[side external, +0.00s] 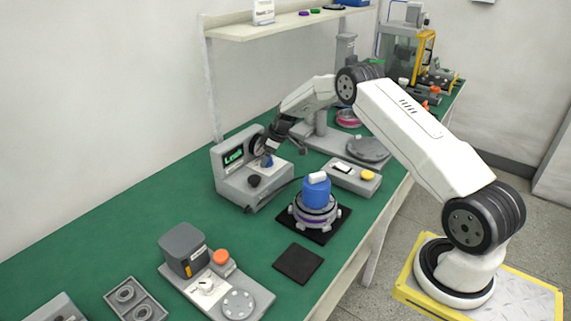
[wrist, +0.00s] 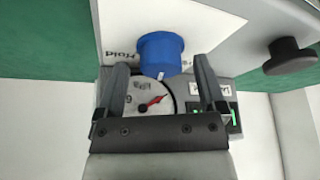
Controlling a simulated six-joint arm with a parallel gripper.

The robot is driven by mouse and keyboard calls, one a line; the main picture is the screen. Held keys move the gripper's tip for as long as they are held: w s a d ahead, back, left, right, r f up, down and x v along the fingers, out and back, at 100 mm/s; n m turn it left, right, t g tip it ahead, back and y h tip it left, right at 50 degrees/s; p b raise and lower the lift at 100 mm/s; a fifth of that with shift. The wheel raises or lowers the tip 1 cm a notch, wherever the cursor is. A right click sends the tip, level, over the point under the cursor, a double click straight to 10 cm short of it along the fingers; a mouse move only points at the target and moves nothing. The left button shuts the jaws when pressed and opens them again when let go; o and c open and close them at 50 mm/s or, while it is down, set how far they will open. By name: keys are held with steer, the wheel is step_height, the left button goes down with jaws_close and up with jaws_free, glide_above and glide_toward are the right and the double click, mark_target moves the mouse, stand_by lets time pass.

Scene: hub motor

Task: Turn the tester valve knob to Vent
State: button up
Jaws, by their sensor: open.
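The grey tester (side external: 232,178) stands on the green bench with a lit green display and a dark round gauge. Its blue valve knob (wrist: 160,54) sits on a white plate in the wrist view, with a white mark on the edge towards my gripper. The knob also shows in the side view (side external: 267,161). Upside-down lettering that looks like "Hold" is beside it; I cannot see a Vent label. My gripper (wrist: 160,70) is open and empty, its two fingers left and right of the knob with visible gaps. It comes over the tester in the side view (side external: 277,146).
A black knob (wrist: 290,57) projects on the right in the wrist view. The gauge (wrist: 150,97) with a red needle lies between my fingers, below the knob. A hub motor fixture with a blue cylinder (side external: 316,192) and a button box (side external: 352,176) stand near the tester.

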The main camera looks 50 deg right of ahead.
steer(key=shift+a+f+m+h, duration=0.15)
steer(key=shift+m+h, duration=0.65)
steer(key=shift+m, duration=1.2)
steer(key=shift+s+m+h, duration=0.1)
steer(key=shift+m+h, duration=0.3)
steer(key=shift+m, duration=0.8)
steer(key=shift+m+h, duration=0.4)
steer(key=shift+m, duration=0.6)
steer(key=shift+m+h, duration=0.3)
steer(key=shift+m, duration=0.5)
steer(key=shift+r, duration=0.35)
steer(key=a+v, duration=0.1)
steer(key=v, duration=0.7)
steer(key=s+a+r+n, duration=0.1)
steer(key=s+a+r, duration=0.1)
steer(key=s+a, duration=0.6)
steer(key=s+a+r+n+g+y, duration=0.1)
steer(key=s+a+r+n, duration=0.1)
steer(key=s+a, duration=0.6)
steer(key=shift+s+a+r+n, duration=0.3)
steer(key=shift+s+r, duration=0.25)
steer(key=shift+s, duration=1.6)
